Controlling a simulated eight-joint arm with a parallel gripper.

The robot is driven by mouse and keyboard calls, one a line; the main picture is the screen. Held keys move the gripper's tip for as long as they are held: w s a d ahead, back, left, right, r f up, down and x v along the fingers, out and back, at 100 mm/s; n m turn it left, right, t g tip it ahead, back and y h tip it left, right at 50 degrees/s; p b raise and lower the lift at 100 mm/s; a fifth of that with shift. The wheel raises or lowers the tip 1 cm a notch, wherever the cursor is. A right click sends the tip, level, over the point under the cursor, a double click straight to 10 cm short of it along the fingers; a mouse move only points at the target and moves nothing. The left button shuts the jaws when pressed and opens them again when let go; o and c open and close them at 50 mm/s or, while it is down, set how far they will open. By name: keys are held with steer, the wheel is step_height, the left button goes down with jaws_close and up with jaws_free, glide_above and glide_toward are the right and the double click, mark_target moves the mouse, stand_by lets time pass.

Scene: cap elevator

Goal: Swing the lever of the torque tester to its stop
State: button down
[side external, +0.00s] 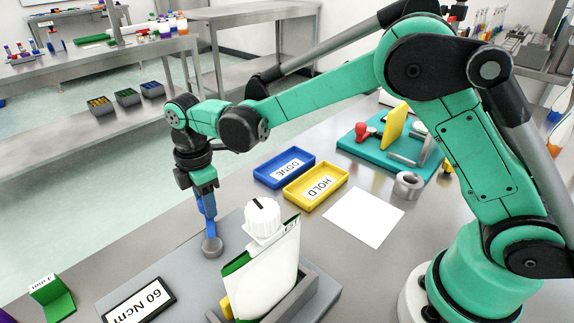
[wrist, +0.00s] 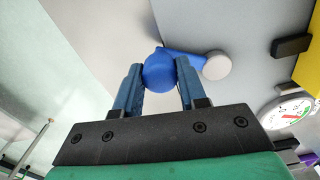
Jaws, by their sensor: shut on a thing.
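The torque tester's grey base (side external: 180,262) lies on the bench with a "60 Ncm" display (side external: 140,302) at its front. Its lever is blue with a round knob (wrist: 160,72), and a short arm joins it to a grey pivot (wrist: 216,65). In the side view the pivot (side external: 212,247) sits on the base, directly below my gripper. My gripper (side external: 207,206) points down with its blue fingers shut on the knob; in the wrist view one finger is on each side of it. In the side view fingers and knob blend together, and the lever's arm is hard to make out.
A white bottle (side external: 262,275) with a white ribbed cap (side external: 263,216) stands in a grey holder close right of my gripper. A black block (wrist: 291,46) shows right of the pivot. Blue (side external: 270,181) and yellow (side external: 302,197) trays lie behind. A green stand (side external: 55,300) is front left.

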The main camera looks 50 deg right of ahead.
mark_target(237, 225)
steer(key=m, duration=0.1)
steer(key=s+d+m, duration=0.1)
steer(key=m, duration=0.1)
steer(key=shift+s+d, duration=0.1)
steer(key=shift+d, duration=0.15)
steer(key=m, duration=0.1)
steer(key=s+d+m, duration=0.1)
steer(key=m, duration=0.1)
steer(key=shift+s, duration=0.15)
steer(key=s+m, duration=0.1)
steer(key=m, duration=0.2)
steer(key=shift+s+d, duration=0.25)
steer(key=shift+s, duration=0.1)
steer(key=shift+s+d+m, duration=0.1)
steer(key=shift+s+m, duration=0.6)
steer(key=shift+m, duration=0.7)
steer(key=shift+c, duration=2.4)
jaws_free()
